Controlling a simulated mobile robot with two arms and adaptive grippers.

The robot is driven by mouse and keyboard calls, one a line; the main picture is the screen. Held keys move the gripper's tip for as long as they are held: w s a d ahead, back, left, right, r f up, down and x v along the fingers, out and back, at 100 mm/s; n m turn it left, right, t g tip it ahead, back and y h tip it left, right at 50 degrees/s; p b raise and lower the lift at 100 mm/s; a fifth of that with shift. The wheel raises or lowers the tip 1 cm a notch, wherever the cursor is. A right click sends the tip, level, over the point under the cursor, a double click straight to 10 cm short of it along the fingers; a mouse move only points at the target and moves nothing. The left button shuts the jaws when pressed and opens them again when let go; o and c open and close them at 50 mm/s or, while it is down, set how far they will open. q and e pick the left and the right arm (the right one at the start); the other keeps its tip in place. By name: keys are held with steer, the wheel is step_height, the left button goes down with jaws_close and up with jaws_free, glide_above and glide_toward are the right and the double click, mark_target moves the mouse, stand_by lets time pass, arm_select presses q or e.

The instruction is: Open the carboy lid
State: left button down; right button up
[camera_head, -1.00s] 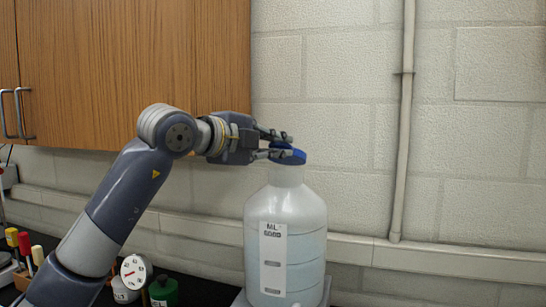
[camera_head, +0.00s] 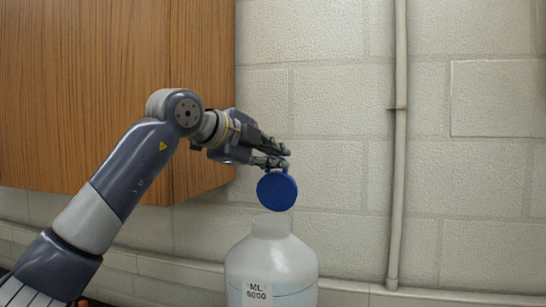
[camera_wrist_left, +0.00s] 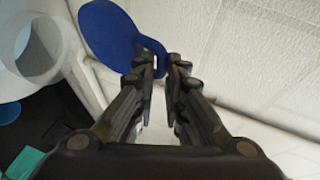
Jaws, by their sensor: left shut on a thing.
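The carboy (camera_head: 271,262) is a white translucent bottle with a label, upright at the lower middle of the head view. Its round neck (camera_head: 271,226) is uncovered; the neck also shows at the left of the left wrist view (camera_wrist_left: 38,50). The blue lid (camera_head: 277,191) is tilted steeply above the neck, its round face toward the head camera. My left gripper (camera_head: 284,160) is shut on the lid's edge tab, which shows between the fingertips in the left wrist view (camera_wrist_left: 158,62). Whether the lid still joins the neck is unclear. My right gripper is not in view.
A wooden cabinet (camera_head: 110,90) hangs at the upper left, behind my left arm. A vertical pipe (camera_head: 398,150) runs down the pale block wall to a ledge (camera_head: 420,296). The space right of the carboy is clear.

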arm_select(q)
steer(key=shift+w+a+r, duration=0.2)
steer(key=shift+a+r, duration=0.1)
steer(key=shift+r, duration=0.35)
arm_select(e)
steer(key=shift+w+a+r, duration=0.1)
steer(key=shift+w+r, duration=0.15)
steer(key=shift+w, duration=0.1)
arm_select(q)
steer(key=c, duration=1.7)
jaws_free()
steer(key=shift+w+d+f, duration=0.1)
steer(key=shift+f, duration=0.15)
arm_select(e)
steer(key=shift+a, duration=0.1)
arm_select(q)
steer(key=shift+f, duration=0.1)
steer(key=v, duration=1.2)
steer(key=shift+d, duration=0.3)
